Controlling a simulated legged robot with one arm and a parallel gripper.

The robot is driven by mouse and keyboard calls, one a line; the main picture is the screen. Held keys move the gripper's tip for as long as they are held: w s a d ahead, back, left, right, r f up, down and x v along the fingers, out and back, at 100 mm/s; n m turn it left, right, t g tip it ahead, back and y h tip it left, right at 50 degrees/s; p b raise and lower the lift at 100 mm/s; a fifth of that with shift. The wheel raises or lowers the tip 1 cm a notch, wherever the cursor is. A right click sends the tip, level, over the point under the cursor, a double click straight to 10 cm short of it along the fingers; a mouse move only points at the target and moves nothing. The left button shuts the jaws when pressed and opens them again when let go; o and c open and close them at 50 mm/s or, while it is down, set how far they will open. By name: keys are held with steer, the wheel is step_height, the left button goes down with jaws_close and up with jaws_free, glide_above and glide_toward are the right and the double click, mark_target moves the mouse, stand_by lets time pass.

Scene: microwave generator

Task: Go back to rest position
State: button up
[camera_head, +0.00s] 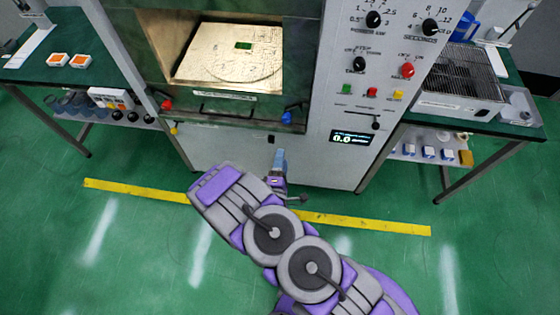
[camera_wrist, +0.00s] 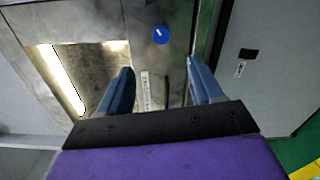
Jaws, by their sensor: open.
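My gripper (camera_wrist: 160,88) is open in the wrist view, its two blue fingers apart with nothing between them. In the head view my gripper (camera_head: 280,160) is at the end of my folded purple and grey arm, in front of the lower front of the microwave generator (camera_head: 300,150). In the wrist view a blue knob (camera_wrist: 161,35) shows beyond the fingers.
A green table (camera_head: 60,40) with two orange-topped items stands at the left. A right table (camera_head: 520,125) holds a grey rack-like device (camera_head: 460,75). A control panel (camera_head: 385,60) with knobs and a display is on the generator. Green floor with a yellow line (camera_head: 370,224) is clear around my arm.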

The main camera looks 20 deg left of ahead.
steer(key=w+d+r+m+g+h, duration=0.25)
steer(key=w+m+g, duration=0.4)
steer(key=m, duration=0.35)
steer(key=s+d+r+m+g, duration=0.2)
steer(key=d+r+m+g, duration=0.3)
steer(key=r, duration=0.7)
steer(key=s+d+r+m+g, duration=0.2)
steer(key=s+d+r, duration=0.3)
steer(key=s+d, duration=0.3)
steer(key=s+d+r+m+g+h, duration=0.1)
steer(key=s+d+r+m+g, duration=0.2)
steer(key=s, duration=0.9)
steer(key=s+d+r+m+g, duration=0.2)
steer(key=s+d+r+g, duration=0.1)
steer(key=s+d+r, duration=0.6)
steer(key=s+d, duration=0.1)
steer(key=d, duration=0.3)
steer(key=shift+r+m, duration=0.15)
steer(key=shift+m, duration=0.15)
